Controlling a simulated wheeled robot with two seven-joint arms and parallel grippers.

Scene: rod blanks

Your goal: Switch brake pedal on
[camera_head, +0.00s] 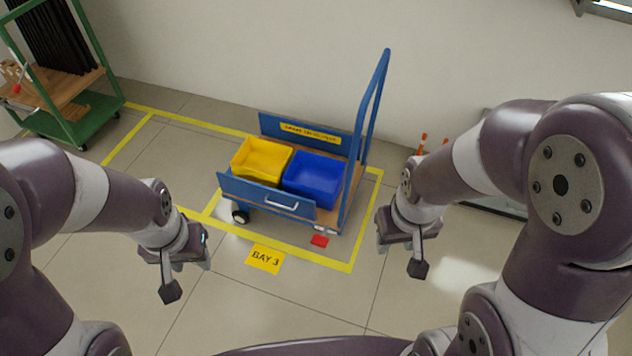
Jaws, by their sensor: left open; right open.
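A red brake pedal (320,241) sticks out low at the near right corner of a blue cart (345,222), close to the floor. Whether it is pressed cannot be told from here. The cart has a tall blue push handle (381,75) on its right side. My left gripper (188,278) is open and empty, left of the cart and nearer to me. My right gripper (402,258) is open and empty, to the right of the pedal and apart from it.
A yellow bin (262,158) and a blue bin (316,180) stand on the cart. Yellow floor tape (300,251) surrounds it, beside a yellow BAY 3 sign (265,259). A green rack (85,125) stands at the far left. The floor in front is clear.

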